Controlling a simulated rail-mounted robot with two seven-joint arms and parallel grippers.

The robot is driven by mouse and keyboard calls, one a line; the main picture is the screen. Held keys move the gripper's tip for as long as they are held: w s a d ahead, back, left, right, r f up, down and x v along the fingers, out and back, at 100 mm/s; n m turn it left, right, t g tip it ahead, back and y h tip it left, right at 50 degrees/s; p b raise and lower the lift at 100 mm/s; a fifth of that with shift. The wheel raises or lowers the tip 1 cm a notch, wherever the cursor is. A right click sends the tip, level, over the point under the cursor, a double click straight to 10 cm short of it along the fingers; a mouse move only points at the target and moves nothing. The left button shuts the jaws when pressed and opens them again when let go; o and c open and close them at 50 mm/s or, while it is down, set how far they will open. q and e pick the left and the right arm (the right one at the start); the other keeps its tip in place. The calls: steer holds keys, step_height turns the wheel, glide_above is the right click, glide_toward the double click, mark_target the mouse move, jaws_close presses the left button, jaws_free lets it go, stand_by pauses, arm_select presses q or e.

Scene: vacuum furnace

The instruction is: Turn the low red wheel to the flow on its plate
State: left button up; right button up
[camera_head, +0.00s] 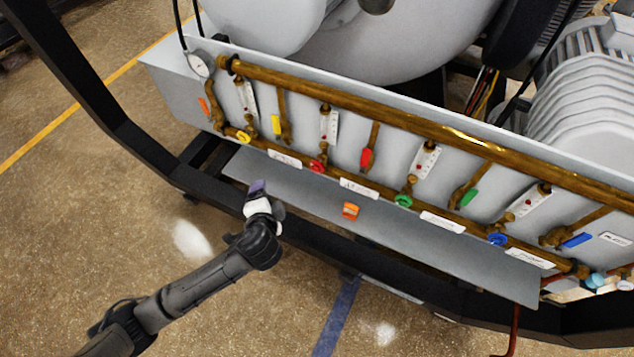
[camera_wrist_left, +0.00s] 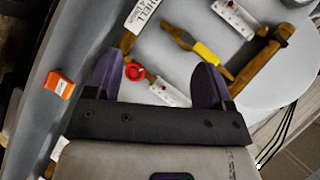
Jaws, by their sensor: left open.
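The low red wheel (camera_head: 318,166) sits on the lower brass pipe, below a white flow meter (camera_head: 328,125). In the left wrist view the red wheel (camera_wrist_left: 135,71) shows between my open fingers, nearer the left one, with the meter (camera_wrist_left: 168,92) beside it. A white plate (camera_head: 285,158) is left of the wheel in the head view; in the wrist view this plate (camera_wrist_left: 140,15) reads "SHELL" and apparently "14 l/min". My left gripper (camera_head: 257,188) is open and empty, below and left of the wheel, apart from it. My right gripper is not in view.
Yellow (camera_head: 243,136), green (camera_head: 403,200) and blue (camera_head: 498,239) wheels share the pipe. A red lever (camera_head: 366,158) and a yellow lever (camera_head: 276,125) stand near the red wheel. An orange object (camera_head: 350,211) lies on the grey ledge (camera_head: 400,240). A black frame rail runs below it.

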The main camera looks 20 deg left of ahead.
arm_select(q)
step_height(320, 180, down, 3)
steer(key=w+m+t+p, duration=0.1)
steer(key=w+m+t, duration=0.1)
steer(key=m, duration=0.3)
steer(key=m+t+h, duration=0.4)
steer(key=m+h, duration=0.3)
steer(key=m, duration=1.4)
glide_toward(316, 168)
steer(key=w, duration=0.3)
steer(key=w+b, duration=0.1)
steer(key=w, duration=0.3)
steer(key=w+d+b, duration=0.1)
steer(key=w, duration=0.2)
steer(key=shift+w, duration=0.2)
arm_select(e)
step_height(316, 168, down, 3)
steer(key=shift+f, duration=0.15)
arm_select(q)
steer(key=c, duration=0.9)
steer(key=shift+n+b, duration=0.35)
steer(key=shift+n, duration=0.15)
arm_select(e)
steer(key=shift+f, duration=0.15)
